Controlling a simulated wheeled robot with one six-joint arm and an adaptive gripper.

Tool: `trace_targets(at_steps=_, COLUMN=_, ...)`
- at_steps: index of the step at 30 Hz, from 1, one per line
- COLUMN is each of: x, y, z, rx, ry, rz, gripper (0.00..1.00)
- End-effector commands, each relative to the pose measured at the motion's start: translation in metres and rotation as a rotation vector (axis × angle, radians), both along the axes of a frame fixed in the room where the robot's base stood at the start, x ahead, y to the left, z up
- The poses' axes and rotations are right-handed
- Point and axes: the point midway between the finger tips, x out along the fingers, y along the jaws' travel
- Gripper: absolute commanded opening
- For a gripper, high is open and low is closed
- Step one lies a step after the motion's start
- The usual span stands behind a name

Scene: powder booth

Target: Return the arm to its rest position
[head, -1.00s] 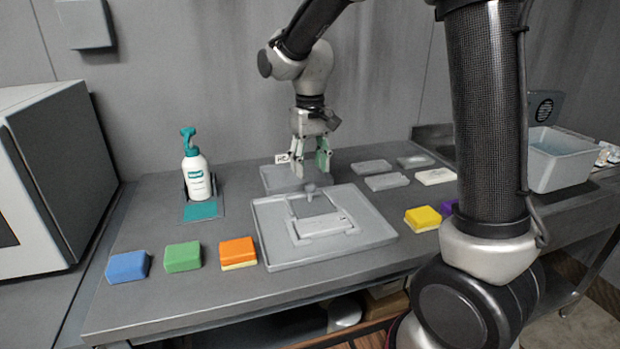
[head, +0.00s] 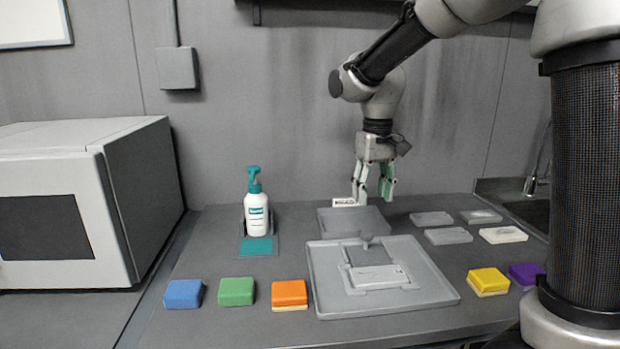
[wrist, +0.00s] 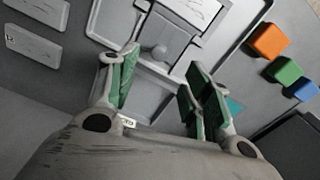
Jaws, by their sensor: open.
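My gripper (head: 374,190) hangs fingers-down over the back of the counter, above a flat grey plate (head: 352,221) with a small white label (head: 345,202) behind it. The fingers have green pads, stand apart and hold nothing. In the wrist view my gripper (wrist: 160,95) is also open, with nothing between the pads. In front of it lies a grey tray (head: 325,285) with a knobbed fixture (head: 368,243) and a pale block (head: 378,277) in it.
A pump bottle (head: 257,215) stands at the back left beside a white box-shaped appliance (head: 60,205). Blue (head: 183,293), green (head: 236,291), orange (head: 289,293), yellow (head: 488,281) and purple (head: 526,275) sponges line the front. Several flat pale slabs (head: 448,236) lie at the right, near a sink (head: 520,212).

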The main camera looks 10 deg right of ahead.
Motion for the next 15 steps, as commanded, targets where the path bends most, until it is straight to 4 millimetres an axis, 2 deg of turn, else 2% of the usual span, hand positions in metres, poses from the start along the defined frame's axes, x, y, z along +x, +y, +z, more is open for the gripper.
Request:
trace_targets(at_steps=2, x=-0.026, y=-0.011, z=-0.009, rx=-0.004, ry=0.013, rz=0.019, gripper=0.49)
trace_targets(at_steps=8, x=-0.1, y=-0.061, z=0.004, rx=0.017, ry=-0.061, rz=-0.01, gripper=0.49)
trace_targets(at_steps=12, x=-0.157, y=-0.098, z=0.011, rx=0.033, ry=-0.146, rz=-0.067, gripper=0.49)
trace_targets(at_steps=15, x=-0.192, y=-0.117, z=0.013, rx=0.041, ry=-0.216, rz=-0.117, gripper=0.49)
